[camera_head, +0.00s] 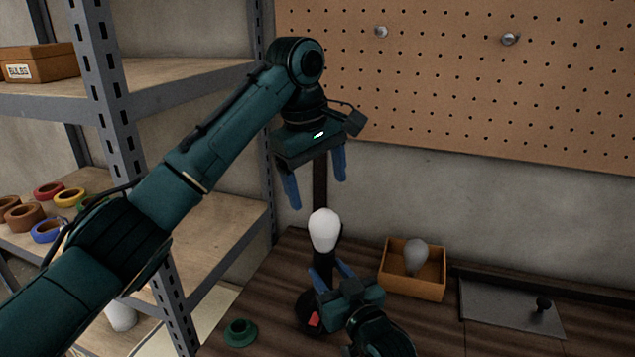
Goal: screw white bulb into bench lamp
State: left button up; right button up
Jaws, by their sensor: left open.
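The white bulb (324,230) stands upright, globe up, on top of the black neck of the bench lamp (326,262). I cannot tell how far it sits in the socket. The lamp's round dark base with a red switch (314,320) is partly hidden by my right gripper. My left gripper (318,193) is open and empty, pointing down above the bulb, with its blue fingers spread. My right gripper (333,272) is low at the lamp, its fingers apart near the neck. Whether they touch or clamp it is unclear.
A small wooden box (400,285) holding a greyish bulb (415,257) stands right of the lamp. A grey plate with a black knob (541,304) lies further right. A green ring-shaped piece (240,332) is at the front left. Metal shelving (112,95) stands left; a pegboard (450,90) is behind.

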jog(key=o, duration=0.5)
pick_arm(q)
jog(key=shift+f+b, duration=0.55)
pick_arm(e)
jog(key=v, duration=1.3)
jog(key=shift+s, duration=0.1)
